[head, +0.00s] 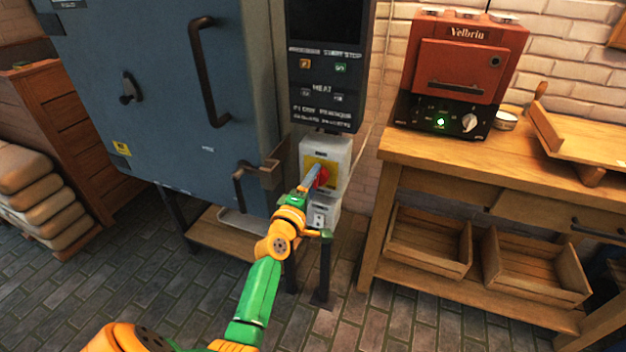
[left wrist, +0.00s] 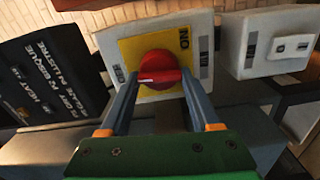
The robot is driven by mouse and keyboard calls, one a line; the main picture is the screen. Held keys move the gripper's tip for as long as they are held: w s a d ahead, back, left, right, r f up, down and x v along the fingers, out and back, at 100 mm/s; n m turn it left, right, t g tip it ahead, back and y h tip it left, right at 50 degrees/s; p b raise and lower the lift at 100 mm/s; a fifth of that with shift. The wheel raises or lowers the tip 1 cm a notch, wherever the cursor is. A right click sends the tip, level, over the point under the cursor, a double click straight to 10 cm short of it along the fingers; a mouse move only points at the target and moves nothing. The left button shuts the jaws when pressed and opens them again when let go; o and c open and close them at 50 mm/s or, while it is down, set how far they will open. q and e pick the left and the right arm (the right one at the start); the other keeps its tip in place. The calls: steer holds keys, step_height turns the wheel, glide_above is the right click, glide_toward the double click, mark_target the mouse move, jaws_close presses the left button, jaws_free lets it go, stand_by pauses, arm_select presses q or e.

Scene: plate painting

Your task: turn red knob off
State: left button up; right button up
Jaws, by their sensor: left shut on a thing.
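The red knob (left wrist: 158,70) sits on a yellow plate (left wrist: 190,50) on a pale switch box, shown large in the left wrist view. Its red edge (head: 323,177) also shows in the head view, on the box below the black control panel. My left gripper (left wrist: 158,82) has its two grey fingers on either side of the knob and is shut on it. In the head view the left gripper (head: 312,178) reaches up to the box and hides part of the knob. The word "ON" is printed on the yellow plate. My right gripper is not in view.
The blue kiln (head: 170,100) with dark handles stands left of the box. The black control panel (head: 322,75) hangs above it. A wooden bench (head: 440,155) with a red oven (head: 465,65) stands at right. A second pale box (left wrist: 270,45) is beside the switch box.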

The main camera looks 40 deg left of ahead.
arm_select(q)
steer(key=shift+n, duration=0.6)
steer(key=o, duration=1.4)
steer(key=shift+c, duration=0.2)
steer(key=v, duration=0.7)
steer(key=shift+p, duration=0.45)
steer(key=shift+f, duration=0.15)
